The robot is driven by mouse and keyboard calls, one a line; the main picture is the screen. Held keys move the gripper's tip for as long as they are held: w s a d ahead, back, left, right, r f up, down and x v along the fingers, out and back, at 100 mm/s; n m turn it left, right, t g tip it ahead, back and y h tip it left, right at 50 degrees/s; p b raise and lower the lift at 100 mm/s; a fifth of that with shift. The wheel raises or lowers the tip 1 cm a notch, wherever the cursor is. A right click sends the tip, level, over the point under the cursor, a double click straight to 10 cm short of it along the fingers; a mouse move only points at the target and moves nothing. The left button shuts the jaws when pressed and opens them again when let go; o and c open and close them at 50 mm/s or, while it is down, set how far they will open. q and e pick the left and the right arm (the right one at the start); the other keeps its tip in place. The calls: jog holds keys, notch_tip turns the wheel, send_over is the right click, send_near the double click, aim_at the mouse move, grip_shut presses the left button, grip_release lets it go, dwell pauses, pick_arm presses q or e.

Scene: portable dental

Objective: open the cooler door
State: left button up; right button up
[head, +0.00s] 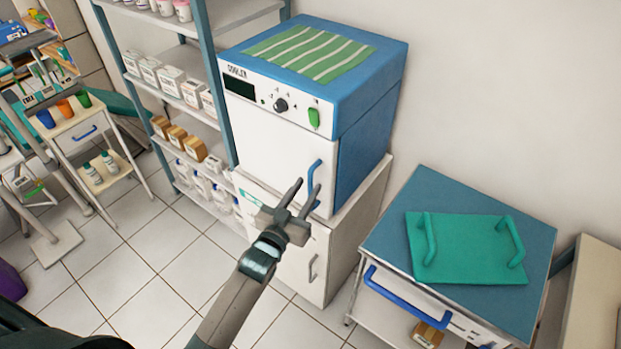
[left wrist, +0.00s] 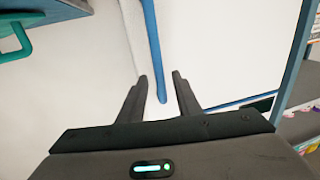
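The cooler (head: 370,115) is a blue box with a white front door (head: 265,150) that looks shut. It stands on a white cabinet (head: 360,215). A blue vertical handle (head: 312,172) is at the door's right side. My left gripper (head: 307,186) is in front of the handle, its two fingers apart and nothing held. In the left wrist view the handle (left wrist: 153,50) runs down between the two open fingertips (left wrist: 160,80). I cannot tell how deep it sits between them or whether they touch. My right gripper is not in view.
A shelf rack (head: 205,60) with boxes stands left of the cooler. A blue-topped cart (head: 385,235) with a green tray (head: 465,255) stands to the right. A small white cart (head: 75,130) is at the far left. The tiled floor (head: 150,255) in front is clear.

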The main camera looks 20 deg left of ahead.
aim_at(309, 185)
pick_arm(q)
jog(key=shift+w+d+p, duration=0.15)
jog(key=shift+w, duration=0.65)
jog(key=shift+w+d+p, duration=0.1)
jog(key=shift+w+p, duration=0.05)
jog(key=shift+w, duration=0.6)
jog(key=shift+c, duration=0.7)
grip_shut()
jog(key=shift+s, duration=0.1)
